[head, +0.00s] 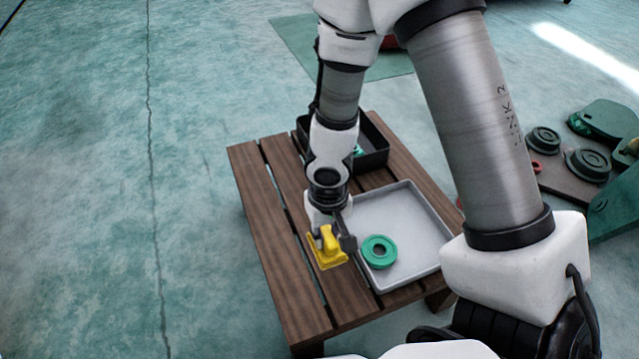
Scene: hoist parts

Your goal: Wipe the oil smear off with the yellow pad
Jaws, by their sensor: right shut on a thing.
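The yellow pad (328,255) is in my right gripper (332,236), which is shut on it by its raised grip. The pad is at the left edge of a grey tray (425,205) on a slatted wooden table (262,215). I cannot tell whether the pad touches the table or hovers just above it. No oil smear shows; the arm, gripper and pad hide part of the table and tray. My left gripper is not in view.
A green ring (366,252) lies in the grey tray, just right of the pad. A black bin (375,143) stands at the table's back. Green and dark parts (588,165) lie on a board at the right. The table's left slats are clear.

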